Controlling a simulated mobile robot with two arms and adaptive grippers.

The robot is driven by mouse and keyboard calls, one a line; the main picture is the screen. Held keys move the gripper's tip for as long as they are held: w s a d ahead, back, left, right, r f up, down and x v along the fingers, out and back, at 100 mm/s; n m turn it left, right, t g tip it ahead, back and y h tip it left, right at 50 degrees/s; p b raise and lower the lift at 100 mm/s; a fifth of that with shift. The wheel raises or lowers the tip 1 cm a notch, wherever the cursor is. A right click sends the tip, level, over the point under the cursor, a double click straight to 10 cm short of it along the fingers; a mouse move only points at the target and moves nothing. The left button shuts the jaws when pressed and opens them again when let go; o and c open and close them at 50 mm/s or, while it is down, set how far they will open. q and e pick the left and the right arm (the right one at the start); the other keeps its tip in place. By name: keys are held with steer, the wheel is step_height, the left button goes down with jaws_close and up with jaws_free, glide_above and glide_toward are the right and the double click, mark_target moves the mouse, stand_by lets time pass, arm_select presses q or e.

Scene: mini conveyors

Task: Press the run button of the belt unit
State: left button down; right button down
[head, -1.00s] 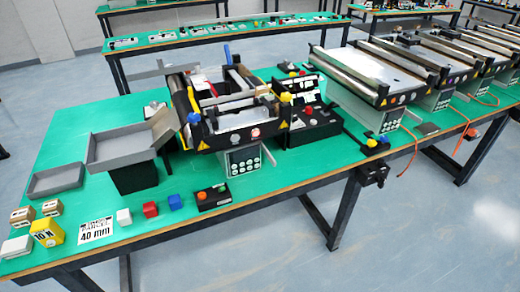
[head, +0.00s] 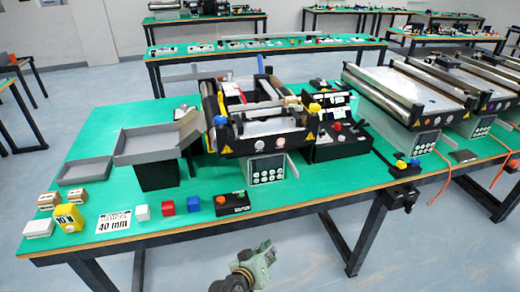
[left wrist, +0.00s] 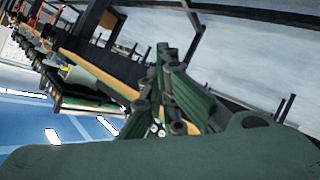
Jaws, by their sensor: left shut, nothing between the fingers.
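I cannot read which button is run. My left gripper (head: 266,248) is shut and empty, in front of the table edge, apart from the buttons; its fingers also show in the left wrist view (left wrist: 165,85). My right gripper is not in view.
A grey tray (head: 150,150) on a black stand is beside the belt unit. A black control box (head: 335,145) stands to its right.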

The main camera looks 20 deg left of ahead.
mark_target(260, 146)
arm_select(q)
steer(key=w+r+n+t+b, duration=0.1)
steer(key=w+r+t, duration=0.2)
steer(key=r, duration=1)
steer(key=w+a+r+n+t+h, duration=0.1)
steer(key=w+r+t, duration=0.2)
steer(key=r, duration=1)
steer(key=shift+w+n+b, duration=0.4)
steer(key=shift+w+a, duration=0.1)
steer(key=shift+a, duration=0.05)
steer(key=w+a+b, duration=0.3)
steer(key=w+a, duration=0.1)
steer(key=w, duration=0.3)
steer(key=shift+a+b, duration=0.4)
steer(key=shift+w, duration=0.15)
steer(key=shift+w+a, duration=0.25)
